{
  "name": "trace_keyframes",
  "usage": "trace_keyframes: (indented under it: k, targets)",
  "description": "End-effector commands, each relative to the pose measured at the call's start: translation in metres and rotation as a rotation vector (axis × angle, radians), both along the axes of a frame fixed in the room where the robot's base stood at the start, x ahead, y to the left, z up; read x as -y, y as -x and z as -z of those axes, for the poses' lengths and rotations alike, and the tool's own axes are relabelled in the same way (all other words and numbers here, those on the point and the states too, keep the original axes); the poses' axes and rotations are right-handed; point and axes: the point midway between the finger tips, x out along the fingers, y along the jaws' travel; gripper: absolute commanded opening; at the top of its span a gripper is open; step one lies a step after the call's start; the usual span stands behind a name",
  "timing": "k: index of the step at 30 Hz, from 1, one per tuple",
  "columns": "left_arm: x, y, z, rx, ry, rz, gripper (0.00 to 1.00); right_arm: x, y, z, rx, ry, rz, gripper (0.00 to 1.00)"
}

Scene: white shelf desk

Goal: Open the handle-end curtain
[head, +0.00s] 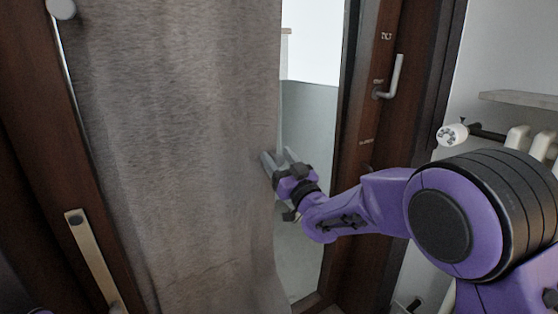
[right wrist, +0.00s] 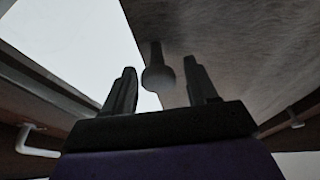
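A grey-brown curtain (head: 180,140) hangs in front of the glass door and covers its left and middle part. Its right edge hangs free, with an uncovered strip of glass (head: 310,130) to the right. My right gripper (head: 277,162) is at that right edge, about halfway down. In the right wrist view, the fingers (right wrist: 160,88) are open and apart. A grey rounded knob on a stem (right wrist: 158,76) shows between or beyond them, beside the curtain (right wrist: 225,45); I cannot tell whether it touches them. My left gripper is out of view.
A pale door handle (head: 395,77) is on the dark brown frame (head: 362,130) right of the glass. A long beige bar handle (head: 92,255) is on the brown wood at left. A pale knob (head: 61,8) is at the top left. A shelf (head: 520,99) sticks out at right.

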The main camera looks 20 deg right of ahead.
Motion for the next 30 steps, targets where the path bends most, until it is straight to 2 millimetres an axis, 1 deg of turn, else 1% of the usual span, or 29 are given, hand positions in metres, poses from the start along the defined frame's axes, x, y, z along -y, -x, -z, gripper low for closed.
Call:
trace_keyframes:
  k: [4, 7, 15, 18, 22, 30]
  targets:
    - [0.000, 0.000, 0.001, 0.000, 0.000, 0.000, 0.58, 0.000, 0.002, 0.002, -0.002, 0.001, -0.001, 0.58]
    - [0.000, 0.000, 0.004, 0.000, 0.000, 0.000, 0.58, 0.003, 0.012, 0.008, -0.004, 0.002, -0.001, 0.58]
    - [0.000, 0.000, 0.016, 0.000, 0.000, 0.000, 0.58, 0.020, 0.069, 0.032, -0.002, 0.001, 0.000, 0.58]
    - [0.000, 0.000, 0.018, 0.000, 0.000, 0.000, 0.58, 0.025, 0.084, 0.038, -0.001, 0.001, 0.000, 0.58]
    - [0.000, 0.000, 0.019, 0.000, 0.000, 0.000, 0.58, 0.027, 0.093, 0.041, -0.001, 0.001, 0.000, 0.58]
    - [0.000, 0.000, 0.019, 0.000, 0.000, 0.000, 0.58, 0.028, 0.094, 0.041, 0.000, 0.001, 0.000, 0.58]
